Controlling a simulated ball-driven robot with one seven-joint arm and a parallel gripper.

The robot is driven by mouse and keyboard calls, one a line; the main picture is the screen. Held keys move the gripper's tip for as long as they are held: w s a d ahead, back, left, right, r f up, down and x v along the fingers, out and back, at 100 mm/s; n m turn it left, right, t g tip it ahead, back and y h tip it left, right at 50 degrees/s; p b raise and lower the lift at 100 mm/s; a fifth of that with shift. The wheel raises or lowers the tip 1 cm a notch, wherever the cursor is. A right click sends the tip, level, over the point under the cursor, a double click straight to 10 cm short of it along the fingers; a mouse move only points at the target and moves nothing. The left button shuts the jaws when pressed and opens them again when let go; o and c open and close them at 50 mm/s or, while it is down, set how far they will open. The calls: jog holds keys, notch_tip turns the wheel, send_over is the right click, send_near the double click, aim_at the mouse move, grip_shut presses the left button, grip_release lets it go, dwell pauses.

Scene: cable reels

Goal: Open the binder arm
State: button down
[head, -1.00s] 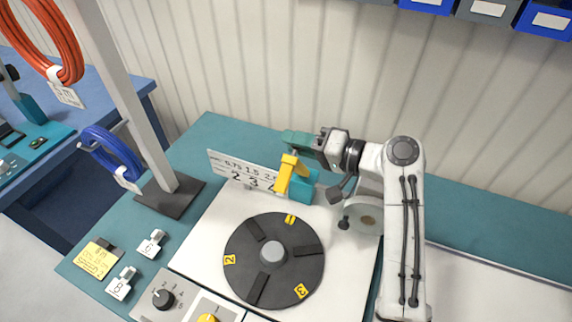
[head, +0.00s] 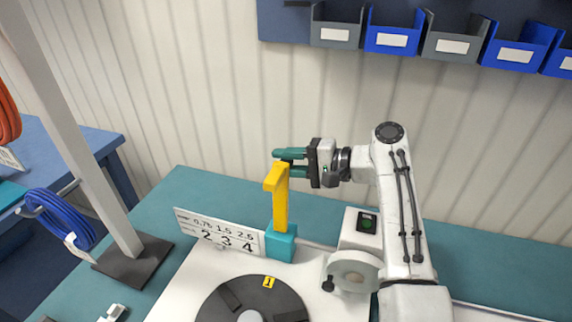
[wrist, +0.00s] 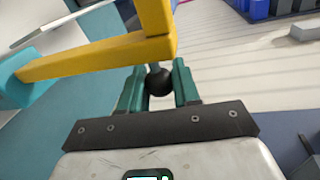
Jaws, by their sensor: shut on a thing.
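The yellow binder arm (head: 279,205) stands nearly upright on its teal base block (head: 280,243) in the head view, with a short bend at its top pointing left. My gripper (head: 284,162) is at the top of the arm, coming from the right. In the wrist view the yellow arm (wrist: 100,57) runs to its teal base at the left. The green fingers of my gripper (wrist: 159,85) are shut on a dark round knob (wrist: 158,82) at the arm's end. In the head view the knob is hidden by the fingers.
A black round turntable (head: 250,300) lies in front of the binder. A white number card (head: 218,232) stands just left of the base. A grey post (head: 80,130) rises at the left, with a blue cable coil (head: 62,218). Bins (head: 395,32) hang on the back wall.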

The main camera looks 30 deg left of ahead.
jog(key=shift+w, duration=0.2)
jog(key=c, duration=0.9)
grip_release()
jog(key=shift+o, duration=0.2)
jog(key=shift+d, duration=0.1)
jog(key=b+v, duration=0.1)
jog(key=v, duration=0.9)
jog(key=shift+d+b, duration=0.3)
jog(key=shift+r, duration=0.1)
